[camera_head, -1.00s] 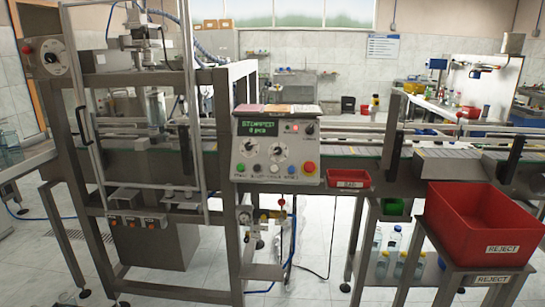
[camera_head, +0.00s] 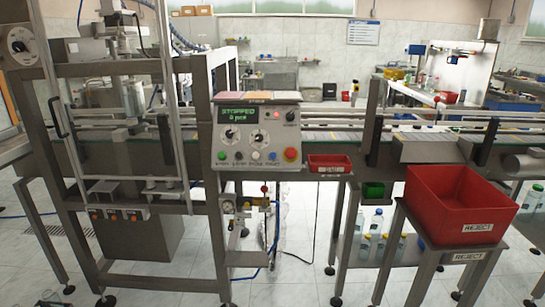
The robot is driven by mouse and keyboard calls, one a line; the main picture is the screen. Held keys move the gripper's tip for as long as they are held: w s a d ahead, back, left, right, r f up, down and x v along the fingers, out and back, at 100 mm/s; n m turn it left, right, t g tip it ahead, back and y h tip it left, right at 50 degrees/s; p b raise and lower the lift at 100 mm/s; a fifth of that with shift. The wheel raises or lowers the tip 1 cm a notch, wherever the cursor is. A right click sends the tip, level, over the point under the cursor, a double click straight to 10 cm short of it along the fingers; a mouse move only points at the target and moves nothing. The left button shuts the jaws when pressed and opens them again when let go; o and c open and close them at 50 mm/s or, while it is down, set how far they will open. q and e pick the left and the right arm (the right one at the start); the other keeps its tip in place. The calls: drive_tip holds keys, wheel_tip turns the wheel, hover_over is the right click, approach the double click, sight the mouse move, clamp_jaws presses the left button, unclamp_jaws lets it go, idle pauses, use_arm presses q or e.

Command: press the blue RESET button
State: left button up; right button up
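The control panel (camera_head: 256,137) is a pale sloped box on the front of the machine frame. Its green display reads STOPPED with a second line below. A row of small buttons runs along its lower edge, with tiny labels beneath that I cannot read clearly. Nothing covers the blue button. Neither of my grippers is in view.
A small red tray (camera_head: 330,171) hangs right of the panel. A large red REJECT bin (camera_head: 461,232) stands on a metal stand at the front right. Conveyor rails run behind the panel. The steel machine frame (camera_head: 215,230) stands left. Floor below the panel is partly clear.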

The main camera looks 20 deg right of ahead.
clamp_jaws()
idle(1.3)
